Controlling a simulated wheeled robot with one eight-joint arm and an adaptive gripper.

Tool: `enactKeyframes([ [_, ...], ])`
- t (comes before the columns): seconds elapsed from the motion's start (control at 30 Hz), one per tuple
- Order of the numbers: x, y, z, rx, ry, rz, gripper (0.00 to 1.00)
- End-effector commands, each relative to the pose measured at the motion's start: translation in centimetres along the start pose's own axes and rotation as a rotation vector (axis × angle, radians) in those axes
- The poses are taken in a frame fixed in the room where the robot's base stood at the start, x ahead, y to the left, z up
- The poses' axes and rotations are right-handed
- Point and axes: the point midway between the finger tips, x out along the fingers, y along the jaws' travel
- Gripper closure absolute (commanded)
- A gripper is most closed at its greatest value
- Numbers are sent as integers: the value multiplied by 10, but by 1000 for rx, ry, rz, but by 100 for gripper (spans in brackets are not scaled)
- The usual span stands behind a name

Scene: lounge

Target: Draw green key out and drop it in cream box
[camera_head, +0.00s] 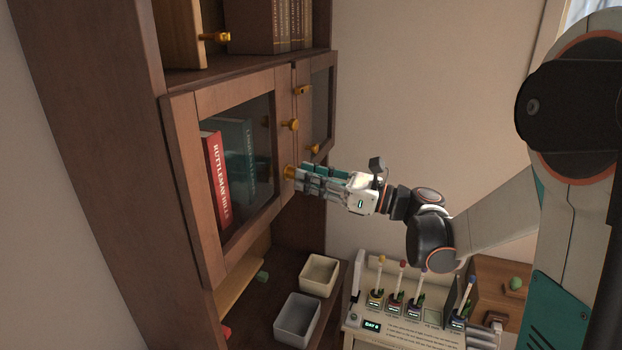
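My gripper (303,179) has teal and grey fingers and reaches left to the front of the glass-doored cabinet. The cream box (320,275) stands open-topped on the low shelf, below my gripper, and looks empty. I cannot make out a green key for certain. Several upright sticks with coloured tips, including a yellow one (381,260) and a red one (402,265), stand in a pale panel (400,337).
A grey box (297,320) stands in front of the cream box. A small green object (262,277) lies on the shelf to their left. A red book (217,180) stands behind the glass. A wooden box (498,283) with a green object on it is at right.

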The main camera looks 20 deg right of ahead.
Motion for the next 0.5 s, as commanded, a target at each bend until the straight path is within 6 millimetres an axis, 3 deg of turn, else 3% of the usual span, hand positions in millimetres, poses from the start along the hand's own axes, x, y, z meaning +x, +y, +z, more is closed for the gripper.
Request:
enactKeyframes([
  [0.5, -3, 0, 0, 0, 0, 0, 100],
])
